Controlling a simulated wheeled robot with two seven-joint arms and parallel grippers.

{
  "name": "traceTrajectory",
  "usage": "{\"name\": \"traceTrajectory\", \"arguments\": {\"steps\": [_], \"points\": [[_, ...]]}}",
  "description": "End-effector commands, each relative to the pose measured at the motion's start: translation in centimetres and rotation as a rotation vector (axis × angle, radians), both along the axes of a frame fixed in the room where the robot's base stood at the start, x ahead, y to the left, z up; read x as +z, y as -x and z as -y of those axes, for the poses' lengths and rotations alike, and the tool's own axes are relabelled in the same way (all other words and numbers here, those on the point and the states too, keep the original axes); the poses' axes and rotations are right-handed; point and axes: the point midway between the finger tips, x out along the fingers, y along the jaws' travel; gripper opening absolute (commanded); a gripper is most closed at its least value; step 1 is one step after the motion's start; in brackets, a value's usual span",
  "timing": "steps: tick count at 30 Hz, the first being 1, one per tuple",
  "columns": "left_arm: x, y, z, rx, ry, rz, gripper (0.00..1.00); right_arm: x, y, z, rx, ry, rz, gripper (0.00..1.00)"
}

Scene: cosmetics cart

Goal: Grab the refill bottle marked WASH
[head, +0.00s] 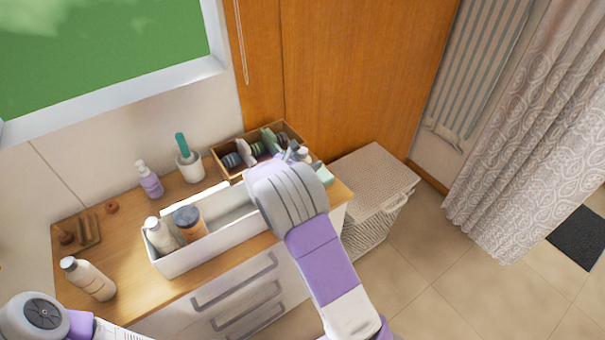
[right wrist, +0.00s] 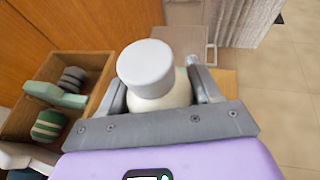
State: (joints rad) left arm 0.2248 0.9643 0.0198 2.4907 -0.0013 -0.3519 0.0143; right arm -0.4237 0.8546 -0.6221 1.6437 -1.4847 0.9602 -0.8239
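In the right wrist view a cream bottle with a white cap (right wrist: 147,67) stands between the two fingers of my right gripper (right wrist: 160,90). The fingers lie close on both sides of it. I cannot tell whether they press on it, and no label on it can be read. In the head view my right gripper (head: 297,152) is at the right end of the cart top, and its wrist hides much around it. My left arm shows at the bottom left, with its gripper out of view. A white bottle (head: 88,279) stands at the cart's left front, its marking unreadable.
Behind are a purple pump bottle (head: 150,180), a brush holder (head: 189,165) and a wooden box (head: 232,172). A wicker hamper (head: 375,175) stands right of the cart.

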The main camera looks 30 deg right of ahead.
Motion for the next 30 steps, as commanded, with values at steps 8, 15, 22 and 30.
{"name": "traceTrajectory", "arguments": {"steps": [8,15,22,30], "points": [[0.0,0.0,0.0,0.000,0.000,0.000,0.34,0.0,0.0,0.0,0.000,-0.001,0.000,0.21],[0.1,0.0,0.0,0.000,0.000,0.000,0.34,0.3,0.0,0.0,0.001,0.000,0.002,0.20],[1.0,0.0,0.0,0.000,0.000,0.000,0.34,3.9,-0.1,0.0,-0.001,-0.002,0.007,0.20],[2.2,0.0,0.0,0.000,0.000,0.000,0.34,8.8,0.0,0.0,-0.001,-0.001,0.005,0.20]]}}
